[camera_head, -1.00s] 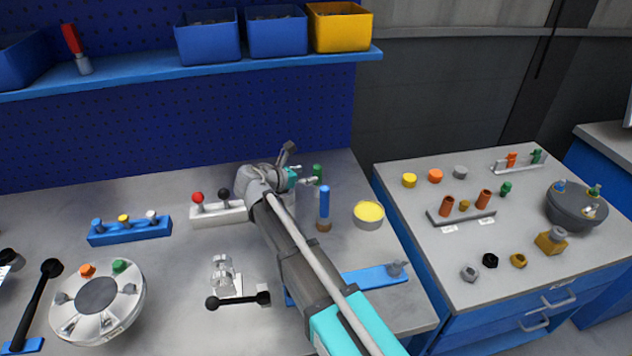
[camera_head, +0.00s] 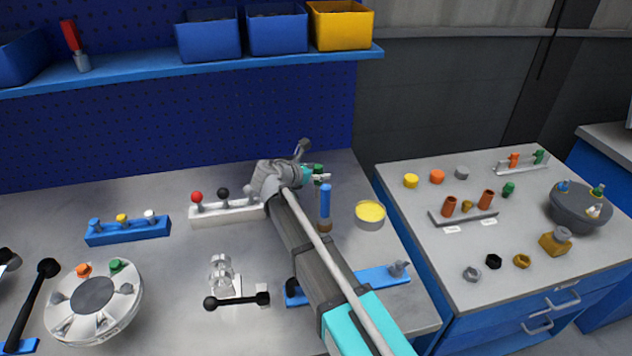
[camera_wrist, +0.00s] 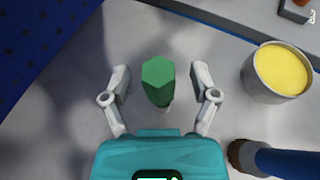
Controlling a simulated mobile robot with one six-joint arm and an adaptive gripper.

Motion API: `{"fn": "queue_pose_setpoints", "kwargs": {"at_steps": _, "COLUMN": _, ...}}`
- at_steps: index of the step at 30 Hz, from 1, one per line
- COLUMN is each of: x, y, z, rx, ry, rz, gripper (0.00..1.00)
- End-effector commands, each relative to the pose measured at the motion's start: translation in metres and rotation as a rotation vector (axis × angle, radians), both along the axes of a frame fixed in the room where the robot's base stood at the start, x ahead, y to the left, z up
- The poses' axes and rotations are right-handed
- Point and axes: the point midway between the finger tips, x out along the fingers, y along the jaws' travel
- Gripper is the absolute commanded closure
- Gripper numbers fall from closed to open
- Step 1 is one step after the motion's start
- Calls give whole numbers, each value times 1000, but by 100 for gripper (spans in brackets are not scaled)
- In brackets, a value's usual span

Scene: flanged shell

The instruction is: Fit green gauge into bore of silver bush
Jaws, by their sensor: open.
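The green gauge (camera_wrist: 158,80) shows in the wrist view as a green hexagonal head, seen from above, on a paler lower part that is mostly hidden. It stands between the two fingers of my open gripper (camera_wrist: 160,76), with a gap on each side. In the head view the gauge (camera_head: 317,168) is partly covered by my gripper (camera_head: 320,178) at the back of the left bench. A shiny silver flanged piece (camera_head: 221,268) stands on the left bench, left of my arm; it may be the silver bush, but I cannot tell for sure. Its bore is not clear.
A blue-handled tool (camera_head: 325,203) and a tin with yellow contents (camera_head: 370,213) stand close to the right of my gripper. A white rack (camera_head: 235,211) with red and black knobs is to its left. A black-ended lever (camera_head: 237,299) lies before the silver piece.

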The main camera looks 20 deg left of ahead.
Motion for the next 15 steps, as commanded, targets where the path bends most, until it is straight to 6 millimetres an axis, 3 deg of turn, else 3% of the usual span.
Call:
{"fn": "queue_pose_setpoints", "kwargs": {"at_steps": 7, "x": 0, "y": 0, "z": 0, "rx": 0, "ry": 0, "rz": -1, "gripper": 25}}
{"fn": "queue_pose_setpoints", "kwargs": {"at_steps": 15, "x": 0, "y": -1, "z": 0, "rx": 0, "ry": 0, "rz": -1, "gripper": 75}}
